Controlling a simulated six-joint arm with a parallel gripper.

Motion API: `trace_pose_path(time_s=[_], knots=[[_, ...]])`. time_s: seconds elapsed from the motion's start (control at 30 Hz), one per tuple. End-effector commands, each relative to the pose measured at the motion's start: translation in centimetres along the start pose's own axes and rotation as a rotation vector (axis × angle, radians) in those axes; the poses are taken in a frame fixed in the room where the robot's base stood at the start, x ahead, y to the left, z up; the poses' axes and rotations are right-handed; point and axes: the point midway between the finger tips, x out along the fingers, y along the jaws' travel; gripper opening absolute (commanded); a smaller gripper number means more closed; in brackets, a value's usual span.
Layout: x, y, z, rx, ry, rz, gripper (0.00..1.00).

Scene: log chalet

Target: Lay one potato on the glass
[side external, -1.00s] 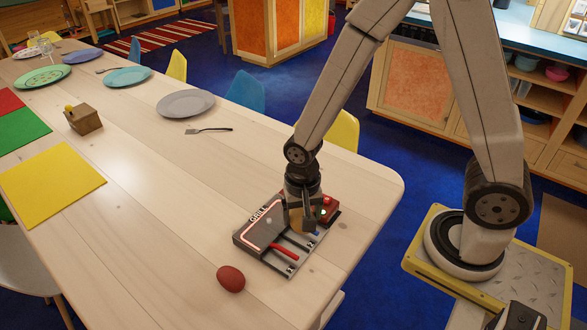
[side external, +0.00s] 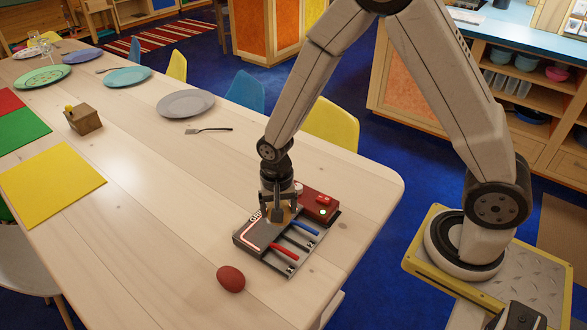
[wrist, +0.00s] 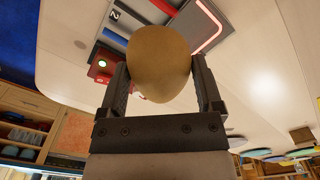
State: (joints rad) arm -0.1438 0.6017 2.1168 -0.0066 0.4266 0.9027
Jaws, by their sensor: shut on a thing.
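My gripper (side external: 278,212) is shut on a tan potato (wrist: 160,64), which sits between both fingers in the wrist view. In the side view the fingers hide most of it. The gripper is over the upper part of the dark glass plate (side external: 259,237), which has a glowing red-white outline and partly hidden lettering. The glowing edge of the plate also shows beyond the potato in the wrist view (wrist: 207,42). I cannot tell whether the potato touches the glass. A dark red potato (side external: 231,278) lies on the table in front of the device.
Beside the plate are a red lever (side external: 285,252), a blue lever (side external: 306,228) and a red box (side external: 319,204) with a green light. A fork (side external: 208,130), a grey plate (side external: 186,103) and a wooden box (side external: 84,120) are farther back. The table's middle is clear.

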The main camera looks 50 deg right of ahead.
Motion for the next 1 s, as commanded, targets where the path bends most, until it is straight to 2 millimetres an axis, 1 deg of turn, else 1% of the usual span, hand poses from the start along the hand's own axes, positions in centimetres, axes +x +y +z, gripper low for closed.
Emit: trace_pose_path(time_s=[0.13,0.5,0.6,0.77,1.0], knots=[[1.0,-1.6,-1.4,0.000,0.000,0.000,0.22],[4.8,-4.0,-3.4,0.000,-0.001,0.001,0.22],[5.6,-4.5,-3.9,0.000,0.000,0.000,0.22],[6.2,-4.9,-4.2,0.000,0.000,0.000,0.22],[6.3,-5.0,-4.3,0.000,0.000,0.000,0.22]])
